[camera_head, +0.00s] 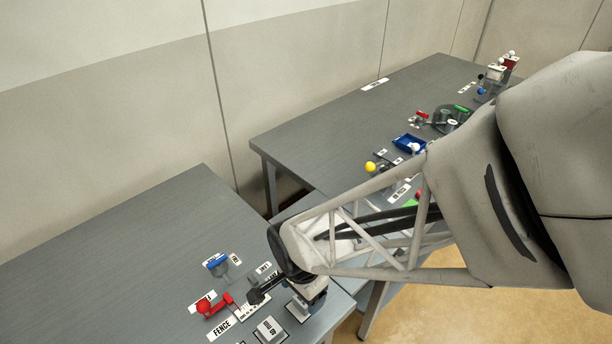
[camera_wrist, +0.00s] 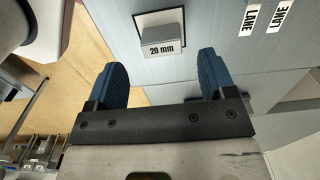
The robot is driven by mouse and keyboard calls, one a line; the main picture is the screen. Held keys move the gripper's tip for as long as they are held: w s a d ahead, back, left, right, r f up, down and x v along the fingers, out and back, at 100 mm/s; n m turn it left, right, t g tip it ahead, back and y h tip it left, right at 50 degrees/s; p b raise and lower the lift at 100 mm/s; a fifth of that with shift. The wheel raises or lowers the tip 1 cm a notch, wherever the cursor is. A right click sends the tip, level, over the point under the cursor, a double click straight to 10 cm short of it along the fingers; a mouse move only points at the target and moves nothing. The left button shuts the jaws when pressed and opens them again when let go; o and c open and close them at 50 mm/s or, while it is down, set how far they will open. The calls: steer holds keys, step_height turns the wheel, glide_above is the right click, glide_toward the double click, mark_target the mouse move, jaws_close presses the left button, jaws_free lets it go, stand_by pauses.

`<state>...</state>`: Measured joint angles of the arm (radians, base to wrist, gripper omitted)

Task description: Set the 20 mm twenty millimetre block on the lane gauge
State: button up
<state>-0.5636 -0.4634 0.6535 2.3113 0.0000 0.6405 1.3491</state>
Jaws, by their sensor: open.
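The 20 mm block (camera_wrist: 162,33), a grey block labelled "20 mm", sits on a dark-bordered white pad in the wrist view. My gripper (camera_wrist: 163,75) is open and empty, with its two blue fingers apart. In that view the block lies just beyond the fingertips, between their lines, and no finger touches it. In the head view my arm's end hides most of the block's place. Labels reading "LANE" (camera_wrist: 279,16) lie to the right in the wrist view. I cannot clearly make out the gauge itself.
A block labelled 60 mm (camera_head: 270,329) stands near the front edge. A red-knobbed fixture (camera_head: 205,306), a "FENCE" label (camera_head: 222,327) and a blue-topped fixture (camera_head: 217,263) stand to the left. The far table holds a blue tray (camera_head: 408,143). The near table's left is clear.

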mark_target(301, 301)
steer(key=shift+a+f, duration=0.1)
steer(key=shift+f, duration=2.25)
steer(key=shift+c, duration=0.2)
steer(key=c, duration=1)
steer(key=shift+r, duration=0.75)
step_height(301, 301, up, 2)
steer(key=shift+r, duration=0.1)
steer(key=s+d, duration=0.2)
steer(key=s, duration=0.2)
steer(key=s+d+r, duration=0.1)
steer(key=s+d, duration=0.2)
steer(key=s, duration=0.2)
steer(key=s+d, duration=0.3)
steer(key=s, duration=0.1)
steer(key=shift+s+r, duration=0.15)
steer(key=shift+s, duration=0.05)
steer(key=shift+s+d, duration=0.1)
